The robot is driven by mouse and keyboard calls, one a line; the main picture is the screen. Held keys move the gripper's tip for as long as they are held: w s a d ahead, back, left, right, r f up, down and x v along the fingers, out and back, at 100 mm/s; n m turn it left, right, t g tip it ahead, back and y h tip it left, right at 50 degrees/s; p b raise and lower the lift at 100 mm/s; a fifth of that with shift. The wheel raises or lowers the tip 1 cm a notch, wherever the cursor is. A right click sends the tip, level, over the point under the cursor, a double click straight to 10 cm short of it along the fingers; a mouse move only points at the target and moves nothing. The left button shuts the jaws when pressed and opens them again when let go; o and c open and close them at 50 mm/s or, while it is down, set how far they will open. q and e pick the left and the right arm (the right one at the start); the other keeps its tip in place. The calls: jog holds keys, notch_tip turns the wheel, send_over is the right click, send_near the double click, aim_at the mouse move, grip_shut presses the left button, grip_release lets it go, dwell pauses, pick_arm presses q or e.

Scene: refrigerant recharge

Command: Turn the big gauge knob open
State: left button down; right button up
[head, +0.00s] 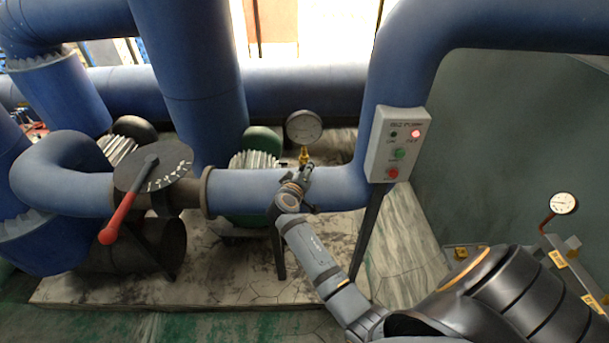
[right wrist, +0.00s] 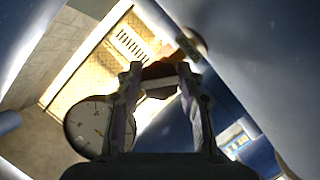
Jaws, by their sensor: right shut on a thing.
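My right gripper (head: 304,174) is at the foot of that stem, in front of the pipe. In the right wrist view, the two fingers of the right gripper (right wrist: 160,84) are closed on a small dark piece, the gauge knob (right wrist: 160,72). The gauge dial also shows at the lower left of that view (right wrist: 88,126). In the head view the gripper hides the knob. My left gripper is not in view.
A grey switch box (head: 396,144) with a lit red lamp is fixed right of the gauge. A red-handled lever (head: 118,218) with a dark scale plate (head: 153,168) is on the pipe at left. A smaller gauge (head: 563,204) stands at far right. Large blue pipes surround the arm.

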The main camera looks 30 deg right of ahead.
jog(key=n+h+b, duration=0.1)
jog(key=n+b, duration=0.2)
jog(key=shift+f+h, duration=0.25)
jog(key=shift+h, duration=0.15)
jog(key=shift+r+n+h+b, duration=0.1)
jog(key=shift+n+h+b, duration=0.5)
jog(key=shift+n, duration=0.4)
jog(key=o, duration=1.2)
jog(key=shift+a+r, duration=0.1)
